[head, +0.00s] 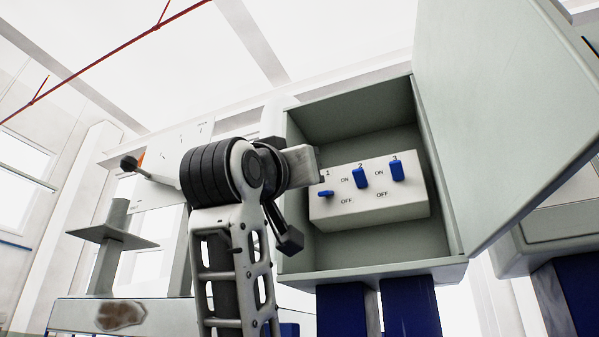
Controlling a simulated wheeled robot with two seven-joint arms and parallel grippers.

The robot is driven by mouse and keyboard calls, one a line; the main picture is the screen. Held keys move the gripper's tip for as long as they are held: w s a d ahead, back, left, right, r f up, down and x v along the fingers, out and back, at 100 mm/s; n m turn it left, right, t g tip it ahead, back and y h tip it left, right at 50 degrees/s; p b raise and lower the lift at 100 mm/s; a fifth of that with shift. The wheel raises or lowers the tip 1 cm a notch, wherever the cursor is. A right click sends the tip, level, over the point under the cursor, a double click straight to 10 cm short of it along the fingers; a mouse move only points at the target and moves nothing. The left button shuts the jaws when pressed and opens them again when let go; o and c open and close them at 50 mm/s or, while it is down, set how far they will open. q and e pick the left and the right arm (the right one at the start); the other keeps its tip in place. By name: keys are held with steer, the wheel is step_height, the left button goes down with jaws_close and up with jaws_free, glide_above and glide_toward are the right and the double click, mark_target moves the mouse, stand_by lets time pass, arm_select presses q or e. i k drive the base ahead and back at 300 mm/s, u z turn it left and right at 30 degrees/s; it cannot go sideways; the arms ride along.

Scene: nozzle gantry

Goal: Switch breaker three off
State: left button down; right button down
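The open breaker box (373,109) holds a pale switch panel (413,209) with three blue levers and ON and OFF labels. The breaker three lever (397,169) is at the panel's right end and stands up, level with ON. The breaker two lever (360,178) also stands up. The breaker one lever (326,193) looks shorter and lower than the others. My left gripper (308,210) is at the box's left edge, near breaker one and left of breaker three. Its fingers are seen edge-on and partly hidden, so its opening is unclear. My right gripper is out of view.
The box door (501,98) hangs open to the right. The box's left wall is partly behind my arm. Blue posts (409,306) stand below the box. A grey stand with a flat plate (115,237) is at left. The space in front of breaker three looks clear.

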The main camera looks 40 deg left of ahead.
mark_target(396, 167)
steer(key=k, duration=1)
